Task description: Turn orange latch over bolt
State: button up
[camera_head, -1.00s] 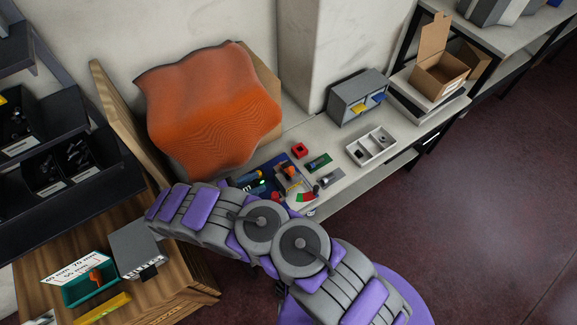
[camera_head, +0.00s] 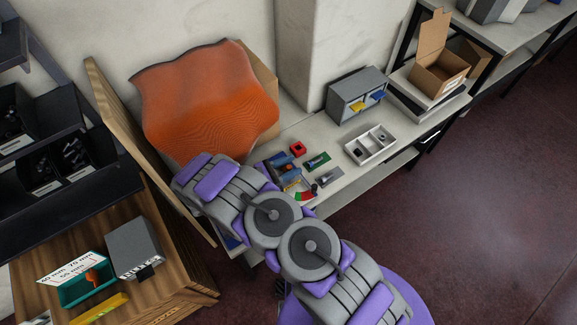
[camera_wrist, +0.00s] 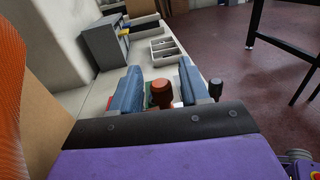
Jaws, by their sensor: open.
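An orange-brown upright knob-like part (camera_wrist: 162,93), which looks like the orange latch, shows between the two blue fingers of my gripper (camera_wrist: 162,82) in the wrist view. The fingers stand open on either side, with a visible gap; I cannot tell whether either touches it. A small pale metal piece (camera_wrist: 178,104) shows just right of its base and may be the bolt. In the head view, my gripper (camera_head: 288,167) is over the left part of the bench fixtures. There my gripper and arm hide the latch and bolt.
Near my gripper are a red block (camera_head: 298,149), a green board (camera_head: 317,161) and a grey plate (camera_head: 328,178). A dark knob (camera_wrist: 215,88) stands right of the right finger. A white tray (camera_head: 370,145) and grey drawer box (camera_head: 356,94) are farther back. An orange wavy panel (camera_head: 207,105) stands left.

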jog(key=shift+c, duration=0.2)
jog(key=shift+a, duration=0.1)
grip_shut()
jog(key=shift+g, duration=0.3)
jog(key=shift+s+a+r+m+g+h, duration=0.1)
jog(key=shift+a+m+g+h, duration=0.15)
jog(key=shift+m+g, duration=0.25)
jog(key=shift+s+a+m+g+h, duration=0.1)
jog(key=shift+m+g+h, duration=0.3)
jog(key=shift+g, duration=0.1)
jog(key=shift+o, duration=0.2)
grip_release()
jog(key=shift+a, duration=0.1)
